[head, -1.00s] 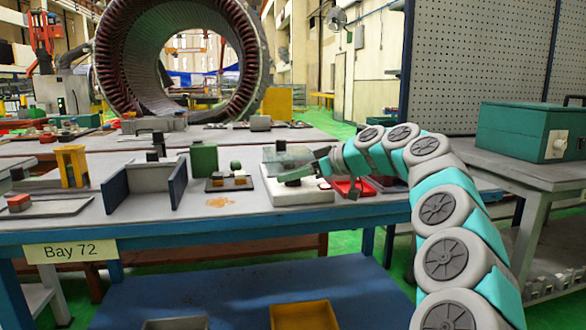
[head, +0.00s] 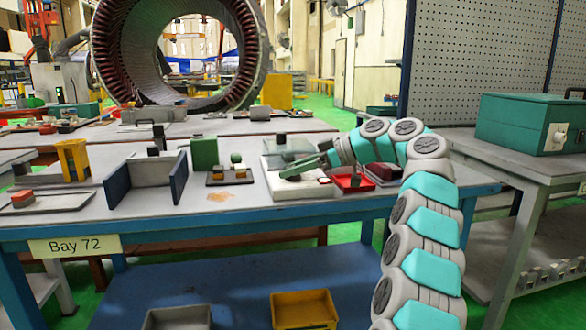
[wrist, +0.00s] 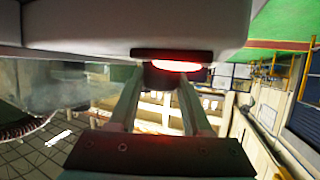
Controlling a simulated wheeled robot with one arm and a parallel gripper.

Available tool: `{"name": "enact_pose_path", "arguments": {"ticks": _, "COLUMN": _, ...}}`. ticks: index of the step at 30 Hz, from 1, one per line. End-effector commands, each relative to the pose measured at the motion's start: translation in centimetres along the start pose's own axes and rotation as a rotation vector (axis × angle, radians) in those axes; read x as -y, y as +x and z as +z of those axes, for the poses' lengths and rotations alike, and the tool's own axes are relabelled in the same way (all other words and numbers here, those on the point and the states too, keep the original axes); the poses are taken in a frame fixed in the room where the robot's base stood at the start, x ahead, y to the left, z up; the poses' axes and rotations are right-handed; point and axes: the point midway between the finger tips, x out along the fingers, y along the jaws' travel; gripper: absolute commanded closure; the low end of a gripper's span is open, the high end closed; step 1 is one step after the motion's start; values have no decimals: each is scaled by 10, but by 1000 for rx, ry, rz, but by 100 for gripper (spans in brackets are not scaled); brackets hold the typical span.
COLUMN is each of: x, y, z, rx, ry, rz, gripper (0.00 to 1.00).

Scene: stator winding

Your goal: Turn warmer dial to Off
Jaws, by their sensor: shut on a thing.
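The warmer looks to be the white, flat unit (head: 310,190) with a clear cover on the bench; its pale body also fills the top of the wrist view (wrist: 200,28). A dark round dial (wrist: 158,76) sits at its edge, beside a glowing red strip (wrist: 178,66). My gripper (head: 291,170) reaches over the unit from the right. In the wrist view its two fingers (wrist: 158,84) are shut on the dial. The dial's marks and pointer cannot be read, and in the head view my gripper hides it.
A red tray (head: 351,182) stands close to the right of the unit. A small dark tray (head: 230,180) and a green block (head: 204,152) are to its left, with a blue-sided fixture (head: 150,178) beyond. A teal box (head: 515,122) sits on the right-hand bench.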

Motion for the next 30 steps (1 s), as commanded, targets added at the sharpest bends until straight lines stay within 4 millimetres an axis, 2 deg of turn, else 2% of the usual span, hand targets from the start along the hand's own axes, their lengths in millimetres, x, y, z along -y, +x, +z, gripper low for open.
{"name": "enact_pose_path", "arguments": {"ticks": 23, "x": 0, "y": 0, "z": 0, "rx": 0, "ry": -14, "rz": -33, "gripper": 100}}
{"name": "enact_pose_path", "arguments": {"ticks": 24, "x": 0, "y": 0, "z": 0, "rx": 0, "ry": -14, "rz": -32, "gripper": 50}}
{"name": "enact_pose_path", "arguments": {"ticks": 30, "x": 0, "y": 0, "z": 0, "rx": 0, "ry": -14, "rz": -33, "gripper": 28}}
